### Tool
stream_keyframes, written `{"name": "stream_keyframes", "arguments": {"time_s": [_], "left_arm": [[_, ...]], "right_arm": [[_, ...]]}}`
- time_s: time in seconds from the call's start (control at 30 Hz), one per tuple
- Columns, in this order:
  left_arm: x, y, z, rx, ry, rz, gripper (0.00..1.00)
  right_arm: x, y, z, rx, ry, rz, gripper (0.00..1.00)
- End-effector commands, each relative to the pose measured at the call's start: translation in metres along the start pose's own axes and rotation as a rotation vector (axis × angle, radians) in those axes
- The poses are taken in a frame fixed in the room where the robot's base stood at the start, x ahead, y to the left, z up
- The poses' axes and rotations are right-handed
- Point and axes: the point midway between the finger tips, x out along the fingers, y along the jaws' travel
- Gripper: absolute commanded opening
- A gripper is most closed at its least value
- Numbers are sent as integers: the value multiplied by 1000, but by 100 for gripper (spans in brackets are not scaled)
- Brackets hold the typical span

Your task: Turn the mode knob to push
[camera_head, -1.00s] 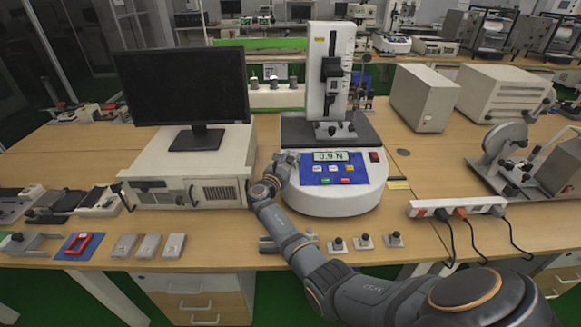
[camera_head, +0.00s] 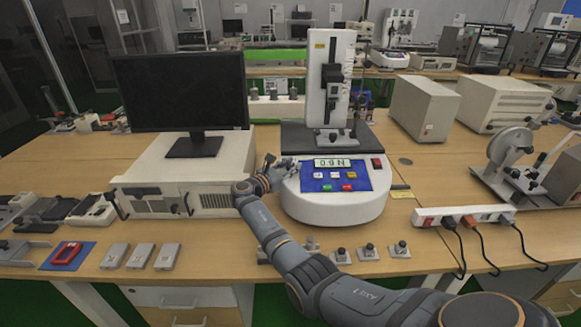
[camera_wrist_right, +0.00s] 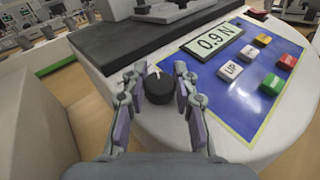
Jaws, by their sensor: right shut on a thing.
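The mode knob (camera_wrist_right: 158,88) is a black round dial with a pale pointer mark on the white base, left of the blue panel (camera_wrist_right: 226,100). In the right wrist view its mark points toward the top of the picture, slightly left. My right gripper (camera_wrist_right: 160,92) is shut on the knob, with one finger on each side. In the head view my right gripper (camera_head: 289,164) is at the left edge of the force tester (camera_head: 333,208) and hides the knob. The display (camera_head: 332,163) reads 0.9 N. Mode labels cannot be read. My left gripper is out of view.
A monitor (camera_head: 183,90) on a beige case (camera_head: 180,170) stands close left of my right wrist. The tester's column (camera_head: 328,75) rises behind the panel. Small clamps (camera_head: 368,251) lie in front, and a power strip (camera_head: 462,215) lies to the right.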

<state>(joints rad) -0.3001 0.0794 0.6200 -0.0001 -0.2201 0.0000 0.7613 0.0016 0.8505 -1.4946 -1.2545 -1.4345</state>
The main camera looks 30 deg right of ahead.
Motion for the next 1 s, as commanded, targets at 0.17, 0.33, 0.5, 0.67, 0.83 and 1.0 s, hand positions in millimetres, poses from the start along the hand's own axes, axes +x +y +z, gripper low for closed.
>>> {"name": "stream_keyframes", "arguments": {"time_s": [0.17,0.33,0.5,0.67,0.83,1.0], "left_arm": [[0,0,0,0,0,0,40],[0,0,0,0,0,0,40],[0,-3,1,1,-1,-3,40],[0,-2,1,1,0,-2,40],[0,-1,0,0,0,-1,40],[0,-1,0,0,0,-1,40]], "right_arm": [[0,0,0,0,1,0,46],[0,0,0,0,0,1,52],[-1,0,0,0,0,1,52],[-21,1,-1,0,2,4,52],[-63,0,-2,1,5,3,52],[-99,0,-1,0,3,1,52]]}}
